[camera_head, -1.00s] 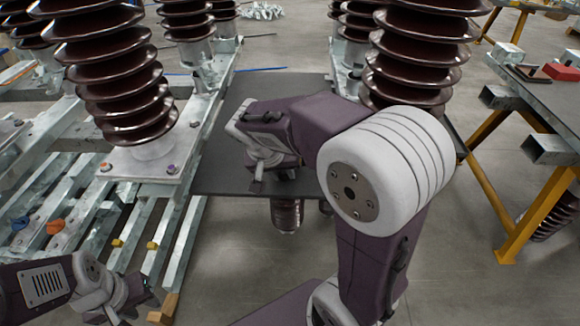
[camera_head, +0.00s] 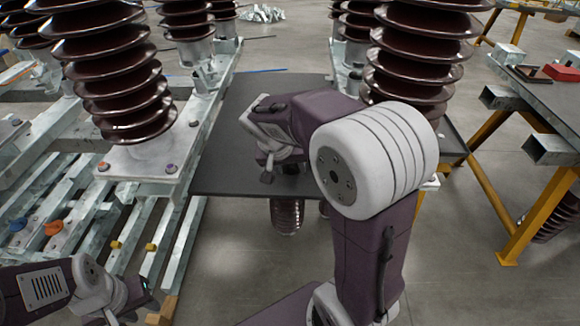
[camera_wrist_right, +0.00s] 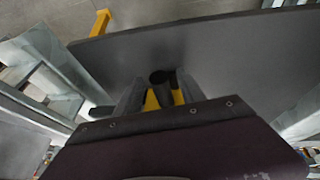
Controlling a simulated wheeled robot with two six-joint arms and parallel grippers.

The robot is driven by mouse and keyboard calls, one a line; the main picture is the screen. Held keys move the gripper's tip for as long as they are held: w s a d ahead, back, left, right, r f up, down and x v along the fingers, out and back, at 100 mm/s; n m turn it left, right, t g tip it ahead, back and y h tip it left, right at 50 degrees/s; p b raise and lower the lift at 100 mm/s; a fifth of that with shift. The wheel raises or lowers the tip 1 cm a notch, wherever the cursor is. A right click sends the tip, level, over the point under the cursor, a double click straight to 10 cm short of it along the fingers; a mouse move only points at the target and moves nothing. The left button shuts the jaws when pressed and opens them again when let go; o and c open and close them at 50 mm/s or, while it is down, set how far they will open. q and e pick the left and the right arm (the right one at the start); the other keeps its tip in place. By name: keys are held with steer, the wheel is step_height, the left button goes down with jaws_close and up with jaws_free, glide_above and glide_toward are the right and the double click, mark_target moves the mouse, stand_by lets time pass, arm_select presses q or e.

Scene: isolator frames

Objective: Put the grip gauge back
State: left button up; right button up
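A small black and yellow thing, which may be the grip gauge (camera_wrist_right: 162,78), shows between the fingers of my right gripper in the right wrist view. Its lower part is hidden by the gripper body. My right gripper (camera_head: 268,174) is over the dark tabletop (camera_head: 225,165) in the head view, with its fingers pointing down. It also shows in the right wrist view (camera_wrist_right: 160,92), one finger on each side of the thing; whether they press on it I cannot tell. My left gripper (camera_head: 132,305) is low at the left, its fingers too small to read.
Tall brown ribbed insulators (camera_head: 110,75) stand on metal frames left of and behind the tabletop. At the right is a yellow-legged bench (camera_head: 530,215) with metal tubes and a red block (camera_head: 561,72). Grey floor (camera_head: 450,270) is open between them.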

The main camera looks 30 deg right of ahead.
steer(key=shift+r, duration=0.25)
steer(key=p+v, duration=0.5)
steer(key=v, duration=0.7)
steer(key=s+a+f+n+y, duration=0.2)
steer(key=s+f, duration=0.2)
steer(key=f, duration=0.5)
steer(key=s+a+f+n+g+y, duration=0.1)
steer(key=s+a+f+n+y, duration=0.1)
steer(key=s+f, duration=0.3)
step_height(320, 180, down, 4)
steer(key=shift+s+n+g, duration=0.25)
steer(key=shift+n+g, duration=0.05)
steer(key=shift+n, duration=0.5)
